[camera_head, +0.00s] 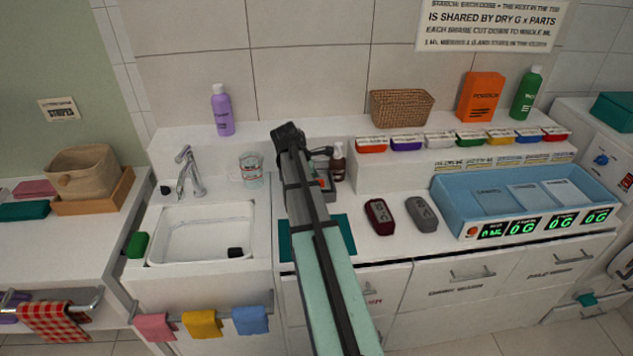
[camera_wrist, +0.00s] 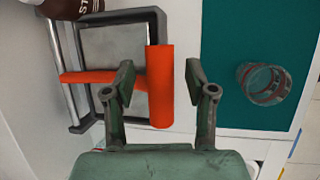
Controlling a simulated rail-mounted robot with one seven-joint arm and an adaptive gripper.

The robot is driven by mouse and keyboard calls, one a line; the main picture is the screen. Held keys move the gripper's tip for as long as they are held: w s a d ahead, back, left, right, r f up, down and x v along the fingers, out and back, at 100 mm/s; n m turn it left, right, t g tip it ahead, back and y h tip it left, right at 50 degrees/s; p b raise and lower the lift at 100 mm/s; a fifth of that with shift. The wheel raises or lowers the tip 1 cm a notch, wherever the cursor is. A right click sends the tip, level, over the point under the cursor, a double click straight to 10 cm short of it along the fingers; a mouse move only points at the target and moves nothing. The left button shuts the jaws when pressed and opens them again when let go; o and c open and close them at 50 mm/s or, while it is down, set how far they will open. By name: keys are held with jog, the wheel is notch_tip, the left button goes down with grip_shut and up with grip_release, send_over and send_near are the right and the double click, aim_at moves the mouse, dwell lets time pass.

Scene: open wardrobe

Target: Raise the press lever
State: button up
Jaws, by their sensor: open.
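The press lever (camera_wrist: 160,88) is an orange T-shaped handle, with its thick crossbar between my fingertips in the wrist view. Its stem (camera_wrist: 90,77) runs left across a grey press with a dark frame (camera_wrist: 160,15). My gripper (camera_wrist: 159,75) is open, one finger on each side of the crossbar; I cannot tell whether either touches it. The lever's height is hard to judge from these views.
A brown bottle (camera_head: 338,162) stands close behind the press. Dark red (camera_head: 379,216) and grey (camera_head: 422,214) objects lie to the right. The sink (camera_head: 205,233) is left.

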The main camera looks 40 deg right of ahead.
jog(key=shift+x, duration=1.1)
jog(key=shift+c, duration=0.4)
grip_shut()
jog(key=shift+r, duration=0.1)
